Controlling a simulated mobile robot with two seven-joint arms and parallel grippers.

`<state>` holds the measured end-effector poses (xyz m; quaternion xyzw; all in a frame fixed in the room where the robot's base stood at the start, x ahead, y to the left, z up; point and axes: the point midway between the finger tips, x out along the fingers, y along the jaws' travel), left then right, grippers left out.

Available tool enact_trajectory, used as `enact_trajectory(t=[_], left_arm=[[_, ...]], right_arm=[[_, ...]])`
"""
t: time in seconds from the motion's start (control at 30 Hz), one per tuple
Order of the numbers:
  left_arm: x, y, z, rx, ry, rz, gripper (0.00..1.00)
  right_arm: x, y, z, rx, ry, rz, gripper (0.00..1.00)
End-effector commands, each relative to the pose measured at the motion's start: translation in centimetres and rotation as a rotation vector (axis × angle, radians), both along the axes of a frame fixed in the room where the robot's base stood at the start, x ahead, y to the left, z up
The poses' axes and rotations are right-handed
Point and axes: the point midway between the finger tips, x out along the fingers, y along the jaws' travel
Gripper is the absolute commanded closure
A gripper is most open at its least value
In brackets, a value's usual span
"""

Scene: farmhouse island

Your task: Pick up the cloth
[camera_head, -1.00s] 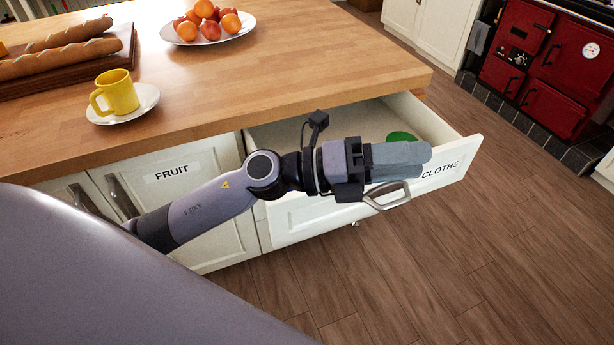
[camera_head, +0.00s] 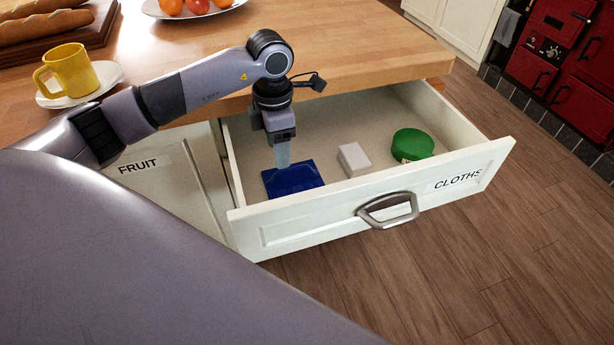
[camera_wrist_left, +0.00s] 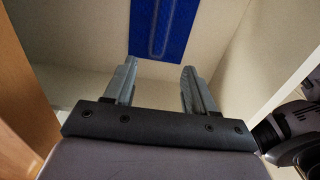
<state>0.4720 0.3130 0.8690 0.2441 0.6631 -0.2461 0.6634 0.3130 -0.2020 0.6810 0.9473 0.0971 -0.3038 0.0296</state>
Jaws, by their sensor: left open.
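The blue cloth (camera_head: 293,180) lies flat in the open drawer (camera_head: 330,212) marked CLOTHS, at the drawer's left end. My left gripper (camera_head: 283,163) points down into the drawer, over the cloth's far edge in the head view. In the left wrist view, the jaws (camera_wrist_left: 158,78) are apart with nothing between them. The cloth (camera_wrist_left: 164,28) shows beyond the fingertips there, at the top of the picture. The gap between fingertips and cloth is hard to judge. My right gripper does not show.
A white block (camera_head: 354,159) and a round green tin (camera_head: 412,145) lie in the drawer right of the cloth. The drawer walls and the wooden countertop (camera_head: 370,50) edge are close to the arm. A yellow cup (camera_head: 72,72) stands on a saucer on the counter.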

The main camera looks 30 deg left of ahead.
Motion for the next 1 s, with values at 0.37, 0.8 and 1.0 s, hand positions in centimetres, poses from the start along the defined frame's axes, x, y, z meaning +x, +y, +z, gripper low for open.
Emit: enact_trajectory(t=[0.37,0.8,1.0], left_arm=[[0.0,0.1,-3.4,0.004,0.005,0.003,0.45],[0.1,-0.4,-8.6,0.003,0.003,0.002,0.45],[0.2,-0.4,-8.6,0.003,0.002,0.002,0.45]], right_arm=[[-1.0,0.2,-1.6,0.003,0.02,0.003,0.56],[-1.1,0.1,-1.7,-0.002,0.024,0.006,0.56],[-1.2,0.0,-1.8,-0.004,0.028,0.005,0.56]])
